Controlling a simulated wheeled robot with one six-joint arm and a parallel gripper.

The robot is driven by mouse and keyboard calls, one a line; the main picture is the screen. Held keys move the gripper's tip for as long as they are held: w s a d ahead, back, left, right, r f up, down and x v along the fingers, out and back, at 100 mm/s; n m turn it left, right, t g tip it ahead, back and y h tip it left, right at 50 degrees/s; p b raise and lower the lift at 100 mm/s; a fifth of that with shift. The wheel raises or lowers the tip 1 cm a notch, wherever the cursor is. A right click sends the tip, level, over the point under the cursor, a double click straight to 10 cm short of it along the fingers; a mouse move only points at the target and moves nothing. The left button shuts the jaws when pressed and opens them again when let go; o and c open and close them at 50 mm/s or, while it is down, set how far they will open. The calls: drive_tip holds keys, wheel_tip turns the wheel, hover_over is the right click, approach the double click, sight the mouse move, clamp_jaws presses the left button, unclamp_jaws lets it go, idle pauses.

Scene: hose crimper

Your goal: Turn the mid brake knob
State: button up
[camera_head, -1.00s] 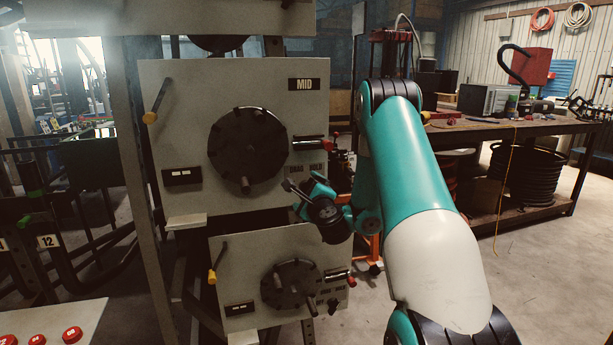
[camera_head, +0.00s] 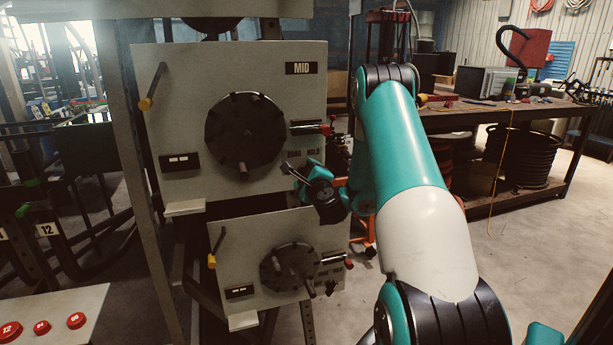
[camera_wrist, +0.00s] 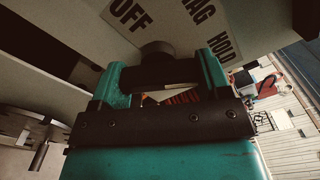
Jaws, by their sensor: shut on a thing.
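The MID panel (camera_head: 215,180) faces me, with the OFF, DRAG and HOLD lettering (camera_wrist: 205,22) near its lower right corner. The mid brake knob (camera_wrist: 157,49) is a small dark knob beside this lettering in the wrist view. My gripper (camera_wrist: 162,75) has its teal fingers on both sides of the knob and is shut on it. In the head view my gripper (camera_head: 302,168) is at the panel's lower right edge, just below the DRAG and HOLD labels. There it hides the knob, so its setting cannot be read.
A big black handwheel (camera_head: 245,135) and a yellow-tipped lever (camera_head: 153,88) are on the MID panel. A red-ended handle (camera_head: 318,127) sticks out just above my gripper. A lower panel (camera_head: 235,265) with its own wheel stands below. A workbench (camera_head: 480,115) is behind at right.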

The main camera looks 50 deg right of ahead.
drive_tip(key=shift+n, duration=0.4)
drive_tip(key=n+b, duration=0.2)
drive_tip(key=n, duration=0.2)
drive_tip(key=shift+a+r+n, duration=0.1)
drive_tip(key=shift+n, duration=0.3)
drive_tip(key=n+b, duration=0.3)
drive_tip(key=n, duration=0.2)
drive_tip(key=shift+n, duration=0.4)
drive_tip(key=shift+a+n, duration=0.1)
drive_tip(key=shift+n, duration=0.2)
drive_tip(key=o, duration=0.9)
drive_tip(key=shift+w, duration=0.1)
drive_tip(key=shift+o, duration=0.2)
drive_tip(key=shift+r, duration=0.1)
